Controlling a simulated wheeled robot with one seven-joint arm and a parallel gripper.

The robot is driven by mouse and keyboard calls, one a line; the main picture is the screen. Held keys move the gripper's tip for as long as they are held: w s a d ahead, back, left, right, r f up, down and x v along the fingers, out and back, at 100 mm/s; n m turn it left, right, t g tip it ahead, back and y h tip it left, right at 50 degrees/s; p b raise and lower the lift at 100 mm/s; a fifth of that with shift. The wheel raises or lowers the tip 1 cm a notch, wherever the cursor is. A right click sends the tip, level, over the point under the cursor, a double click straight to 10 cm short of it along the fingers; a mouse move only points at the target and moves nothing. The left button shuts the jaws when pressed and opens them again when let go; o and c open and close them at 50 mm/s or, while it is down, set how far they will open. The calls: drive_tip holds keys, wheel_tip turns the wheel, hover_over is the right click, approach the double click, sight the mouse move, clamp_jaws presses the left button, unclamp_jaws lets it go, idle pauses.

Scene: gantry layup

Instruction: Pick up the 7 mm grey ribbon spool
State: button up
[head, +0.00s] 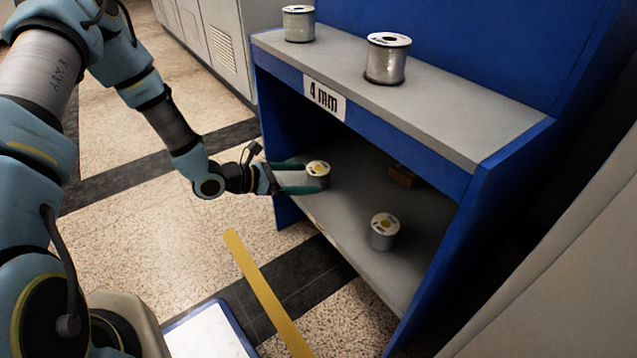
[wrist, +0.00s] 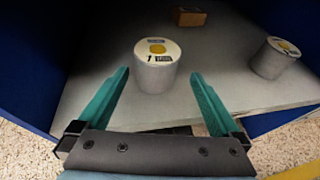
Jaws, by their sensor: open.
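A grey spool (head: 318,173) with a yellow-centred label stands upright on the lower shelf, near its left end. It also shows in the wrist view (wrist: 155,72), where a "7" seems to be printed on its top. My gripper (head: 300,177) is open, with its green fingers at either side of this spool. In the wrist view my gripper (wrist: 160,82) has a gap on both sides of the spool. A second spool with a yellow-centred label (head: 383,232) stands further right on the same shelf; it also shows at the right of the wrist view (wrist: 274,60).
A blue shelf unit (head: 445,185) holds two spools (head: 387,60) (head: 298,24) on top, above a "4 mm" sign (head: 324,98). A small brown box (head: 402,176) lies at the back of the lower shelf. The blue side wall stands close to my gripper's left.

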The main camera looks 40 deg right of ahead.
sight(328, 174)
drive_tip(key=b+x, duration=0.1)
drive_tip(key=x, duration=0.1)
drive_tip(key=b+x, duration=0.1)
drive_tip(key=x, duration=0.2)
drive_tip(key=b+x, duration=0.1)
drive_tip(key=x, duration=0.2)
drive_tip(key=shift+w+d+r, duration=0.2)
drive_tip(key=shift+r, duration=0.1)
drive_tip(key=shift+c, duration=0.4)
clamp_jaws()
